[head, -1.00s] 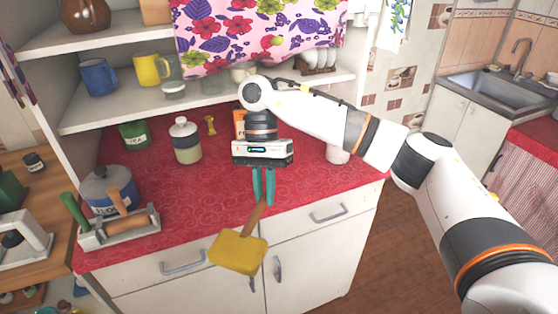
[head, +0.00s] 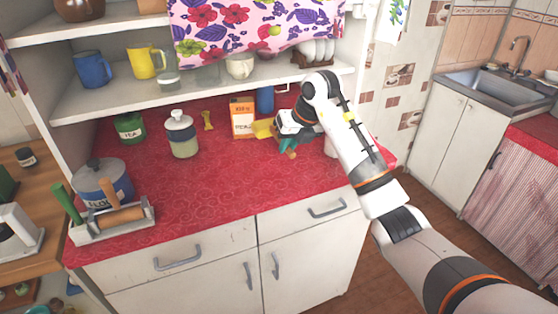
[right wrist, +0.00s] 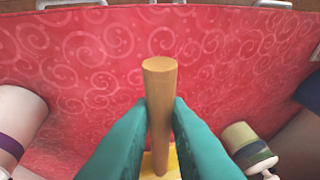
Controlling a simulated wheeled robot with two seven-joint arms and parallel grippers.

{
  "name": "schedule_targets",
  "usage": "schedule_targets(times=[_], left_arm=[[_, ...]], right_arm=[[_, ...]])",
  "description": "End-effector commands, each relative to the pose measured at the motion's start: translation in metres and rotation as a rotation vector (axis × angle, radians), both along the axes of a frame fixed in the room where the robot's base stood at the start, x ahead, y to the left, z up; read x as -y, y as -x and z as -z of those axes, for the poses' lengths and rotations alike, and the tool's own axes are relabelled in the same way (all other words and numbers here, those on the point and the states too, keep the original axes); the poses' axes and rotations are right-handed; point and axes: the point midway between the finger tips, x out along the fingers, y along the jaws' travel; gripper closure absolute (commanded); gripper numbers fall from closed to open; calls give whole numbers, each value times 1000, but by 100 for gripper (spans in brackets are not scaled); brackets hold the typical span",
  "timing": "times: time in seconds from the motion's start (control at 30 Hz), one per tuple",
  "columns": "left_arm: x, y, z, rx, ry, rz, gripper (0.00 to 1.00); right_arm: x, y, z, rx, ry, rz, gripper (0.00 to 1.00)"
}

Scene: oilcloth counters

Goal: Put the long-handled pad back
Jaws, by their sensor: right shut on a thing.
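The long-handled pad has a yellow block (head: 263,128) and a wooden handle (head: 291,154). My right gripper (head: 286,146) is shut on the handle, over the back right of the red counter. In the right wrist view, the handle (right wrist: 160,80) stands between the teal fingers (right wrist: 158,125), its end toward the camera. The yellow block (right wrist: 150,168) shows at the bottom, mostly hidden by fingers and handle. I cannot tell whether the block touches the counter. My left gripper is not in view.
A white jar (head: 182,136) and green tin (head: 129,128) stand further left. A holder (head: 92,233) with a rolling pin is front left. The counter's middle is clear.

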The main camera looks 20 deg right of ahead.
Motion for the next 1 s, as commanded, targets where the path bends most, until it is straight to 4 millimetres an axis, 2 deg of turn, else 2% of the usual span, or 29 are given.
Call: schedule_targets(times=[0.13,0.37,0.53,0.87,0.9,1.0], left_arm=[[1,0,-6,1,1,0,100],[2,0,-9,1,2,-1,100],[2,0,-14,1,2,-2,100],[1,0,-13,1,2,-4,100],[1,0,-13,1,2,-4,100],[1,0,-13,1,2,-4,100]], right_arm=[[-1,1,26,-4,-1,-2,100],[-1,0,45,-1,0,-5,100],[-1,1,69,-3,-1,-6,100],[0,0,76,1,2,-5,100],[0,0,75,0,2,-6,80],[0,0,75,0,1,-6,63]])
